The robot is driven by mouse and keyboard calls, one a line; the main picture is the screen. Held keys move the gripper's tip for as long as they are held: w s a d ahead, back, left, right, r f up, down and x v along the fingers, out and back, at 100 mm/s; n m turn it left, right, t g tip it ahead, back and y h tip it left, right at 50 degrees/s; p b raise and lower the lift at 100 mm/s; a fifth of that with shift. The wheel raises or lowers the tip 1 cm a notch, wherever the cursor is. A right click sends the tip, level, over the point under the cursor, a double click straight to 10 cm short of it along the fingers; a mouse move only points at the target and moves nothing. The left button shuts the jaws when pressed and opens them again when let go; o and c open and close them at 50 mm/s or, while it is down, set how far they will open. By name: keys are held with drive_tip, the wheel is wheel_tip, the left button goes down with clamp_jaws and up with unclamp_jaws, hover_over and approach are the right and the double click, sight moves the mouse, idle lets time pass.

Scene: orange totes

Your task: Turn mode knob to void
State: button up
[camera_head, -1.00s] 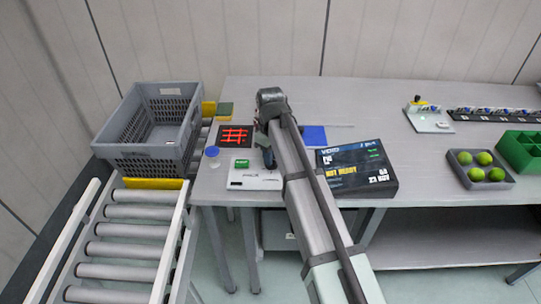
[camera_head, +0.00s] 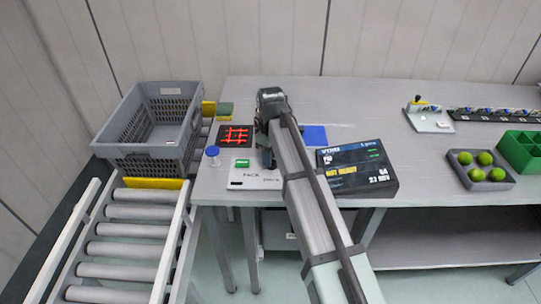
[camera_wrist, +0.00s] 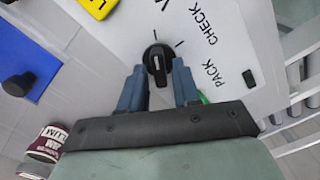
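The black mode knob (camera_wrist: 157,60) stands on a white panel (camera_wrist: 225,45) in the wrist view, with a white pointer line on its top. The panel shows the words PACK and CHECK and a cut-off word starting with V; tick marks surround the knob. My gripper (camera_wrist: 158,76) is open, its two blue-grey fingers at either side of the knob's lower part. I cannot tell whether they touch it. In the head view my gripper (camera_head: 268,158) is over the panel (camera_head: 250,180), and my arm hides the knob there.
A dark display (camera_head: 355,167) reading NOT READY stands right of my arm. A blue pad (camera_head: 314,135) and a red grid tile (camera_head: 235,136) lie nearby. A blue-capped container (camera_head: 212,152) stands left of the panel. A grey crate (camera_head: 150,160) sits left by the rollers.

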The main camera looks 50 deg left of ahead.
drive_tip(key=shift+o, duration=0.6)
wheel_tip(320, 180, up, 14)
drive_tip(key=shift+f, duration=0.1)
idle(0.7)
